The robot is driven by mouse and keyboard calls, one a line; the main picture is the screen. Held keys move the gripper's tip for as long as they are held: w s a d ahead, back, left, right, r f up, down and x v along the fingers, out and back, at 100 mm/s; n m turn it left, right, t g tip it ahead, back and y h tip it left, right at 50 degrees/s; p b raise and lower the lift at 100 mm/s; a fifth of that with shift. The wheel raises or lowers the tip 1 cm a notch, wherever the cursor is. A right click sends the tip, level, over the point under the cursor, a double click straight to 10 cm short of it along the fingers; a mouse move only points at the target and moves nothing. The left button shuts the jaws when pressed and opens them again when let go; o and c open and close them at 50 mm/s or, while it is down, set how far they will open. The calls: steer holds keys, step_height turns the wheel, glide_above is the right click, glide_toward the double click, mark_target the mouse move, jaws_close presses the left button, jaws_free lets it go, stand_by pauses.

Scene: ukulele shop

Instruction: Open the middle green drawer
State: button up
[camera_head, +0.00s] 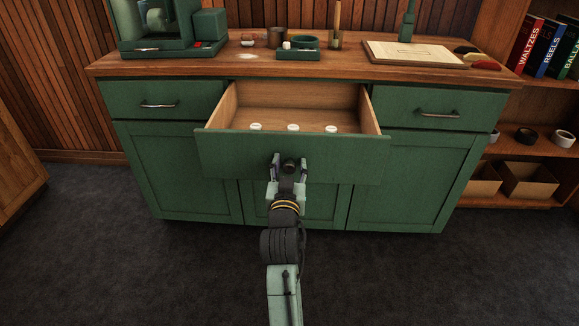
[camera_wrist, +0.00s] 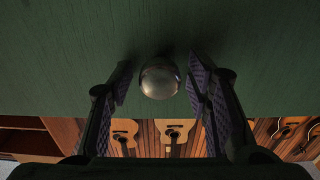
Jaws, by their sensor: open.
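The middle green drawer (camera_head: 219,152) is pulled well out of the cabinet in the head view, and its wooden inside shows. Several small white round items (camera_head: 293,127) lie in it near the front. In the wrist view its green front (camera_wrist: 60,50) fills the upper part. A round metal knob (camera_wrist: 160,79) sits on that front; it also shows in the head view (camera_head: 289,165). My gripper (camera_head: 289,168) is at the drawer front. In the wrist view my gripper (camera_wrist: 160,85) is open, with one finger on each side of the knob and gaps between.
Green drawers at left (camera_head: 163,100) and right (camera_head: 435,112) are shut. The wooden counter (camera_head: 340,70) holds a green machine (camera_head: 165,25), a small tray (camera_head: 297,53) and a board (camera_head: 415,54). Shelves with books (camera_head: 545,45) stand at right. Dark floor (camera_head: 420,280) is clear in front.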

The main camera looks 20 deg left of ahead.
steer(key=v, duration=0.7)
steer(key=shift+s, duration=0.25)
steer(key=shift+d+r, duration=0.1)
